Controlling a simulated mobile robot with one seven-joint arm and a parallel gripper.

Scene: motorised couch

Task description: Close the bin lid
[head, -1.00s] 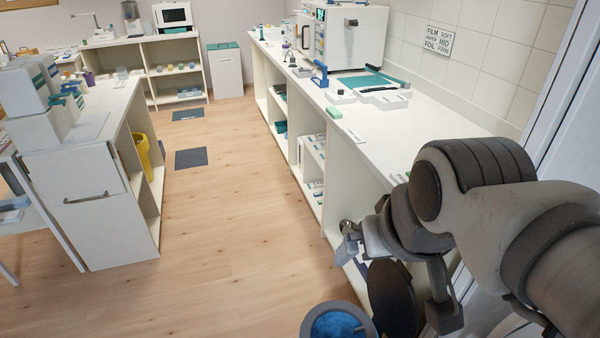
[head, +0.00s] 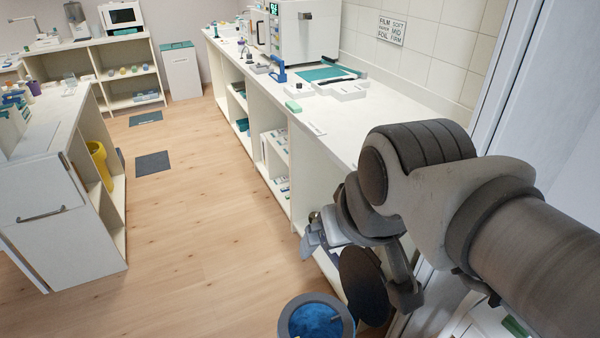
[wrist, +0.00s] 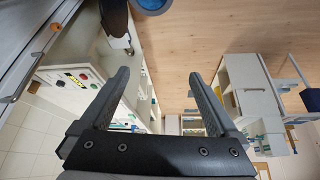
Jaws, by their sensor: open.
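The bin (head: 288,325) is a round grey-rimmed container with a blue inside, at the bottom of the head view. Its dark round lid (head: 363,287) stands raised at the right side of the rim, so the bin is open. Part of my arm passes close to the lid in that view. In the wrist view the blue of the bin (wrist: 152,4) shows at the top edge, with a dark shape, probably the lid (wrist: 114,16), to its left. My gripper (wrist: 158,75) is open and empty, its two fingers wide apart. It is apart from the lid.
A long white counter (head: 350,118) with open shelves runs along the right wall beside the bin. A white cabinet (head: 60,205) stands at left. The wooden floor (head: 190,230) between them is clear apart from two dark mats.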

